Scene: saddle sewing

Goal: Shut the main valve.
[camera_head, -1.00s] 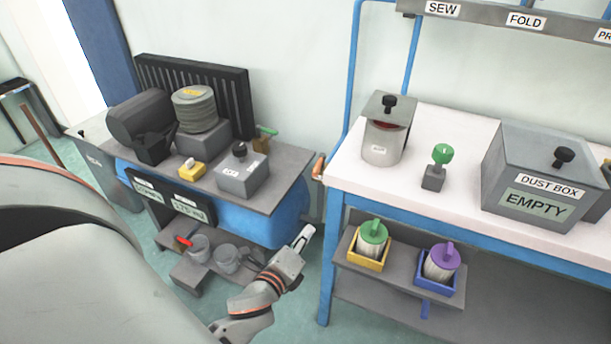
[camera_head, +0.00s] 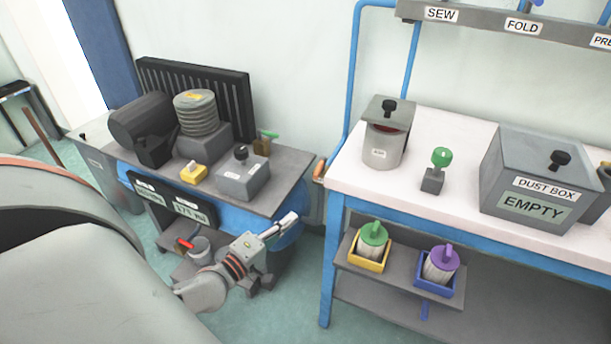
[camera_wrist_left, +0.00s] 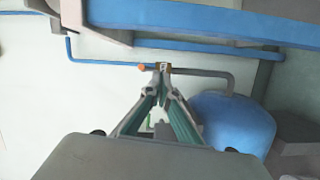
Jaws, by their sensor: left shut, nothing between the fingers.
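An orange-and-brass fitting (camera_head: 319,170) sits on the blue pipe by the left end of the white workbench. It also shows in the left wrist view (camera_wrist_left: 160,67), where a grey pipe runs on from it to the right. A small green-handled valve (camera_head: 268,135) stands at the back right of the compressor top. No label tells which is the main valve. My left gripper (camera_head: 291,218) is shut and empty, below and left of the orange fitting and apart from it. In the left wrist view the closed fingertips (camera_wrist_left: 163,88) appear just below the fitting. My right gripper is not in view.
The blue compressor tank (camera_head: 285,238) and its grey top (camera_head: 280,190) are close to the left gripper. The workbench's blue leg (camera_head: 328,270) stands to the right. A low shelf (camera_head: 350,262) holds green- and purple-topped spools. Open floor lies between compressor and workbench.

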